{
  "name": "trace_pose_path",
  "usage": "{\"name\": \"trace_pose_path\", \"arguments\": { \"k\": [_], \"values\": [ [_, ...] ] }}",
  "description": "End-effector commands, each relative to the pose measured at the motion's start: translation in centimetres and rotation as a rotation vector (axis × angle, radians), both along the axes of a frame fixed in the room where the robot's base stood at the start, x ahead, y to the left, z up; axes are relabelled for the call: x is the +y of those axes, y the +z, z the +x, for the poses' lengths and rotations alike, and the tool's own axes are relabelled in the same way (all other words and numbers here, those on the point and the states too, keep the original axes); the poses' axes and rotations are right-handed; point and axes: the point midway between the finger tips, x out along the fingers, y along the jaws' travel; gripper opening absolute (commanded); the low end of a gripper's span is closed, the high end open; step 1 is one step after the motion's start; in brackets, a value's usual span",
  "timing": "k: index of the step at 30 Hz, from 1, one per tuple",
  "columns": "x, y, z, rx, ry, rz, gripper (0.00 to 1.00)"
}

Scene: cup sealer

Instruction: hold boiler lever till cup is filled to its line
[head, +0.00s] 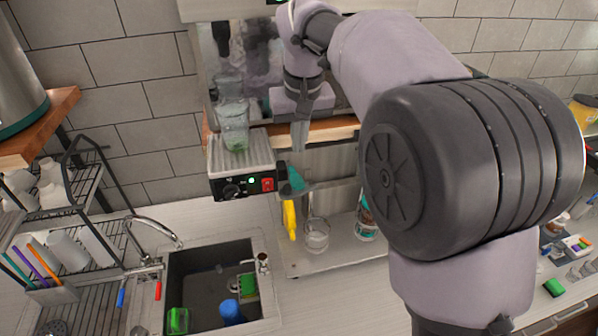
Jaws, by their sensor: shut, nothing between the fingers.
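A clear cup (235,134) with some green in its lower part stands on a ribbed metal platform (252,158) in front of a shiny steel machine (222,52), which seems to be the boiler. A paler cup shape just above it may be a reflection. My gripper (300,143) points down to the right of the cup, apart from it, with its fingers shut and empty. I cannot make out the boiler lever; my wrist and arm cover part of the machine's front. The cup's fill line is too small to tell.
A control box (232,187) with a dial and red switch sits under the platform. Below are a yellow object (290,219), a glass (316,235) and a sink (205,268). A dish rack (85,190) stands left. My arm hides much of the right side.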

Motion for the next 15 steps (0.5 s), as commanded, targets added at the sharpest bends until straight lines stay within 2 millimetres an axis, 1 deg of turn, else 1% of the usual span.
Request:
{"name": "trace_pose_path", "arguments": {
  "k": [1, 3, 7, 9, 12, 15],
  "values": [
    [0.0, -1.1, 0.2, 0.003, -0.001, 0.001, 0.0],
    [0.1, -2.6, 0.5, 0.003, 0.0, -0.001, 0.0],
    [0.2, -5.2, 1.0, 0.003, 0.0, -0.001, 0.0],
    [0.2, -6.4, 0.8, 0.001, -0.001, 0.001, 0.0],
    [0.1, -7.7, 0.5, 0.001, -0.001, 0.0, 0.0],
    [0.1, -8.5, 0.4, -0.001, -0.001, 0.001, 0.0]
  ]
}}
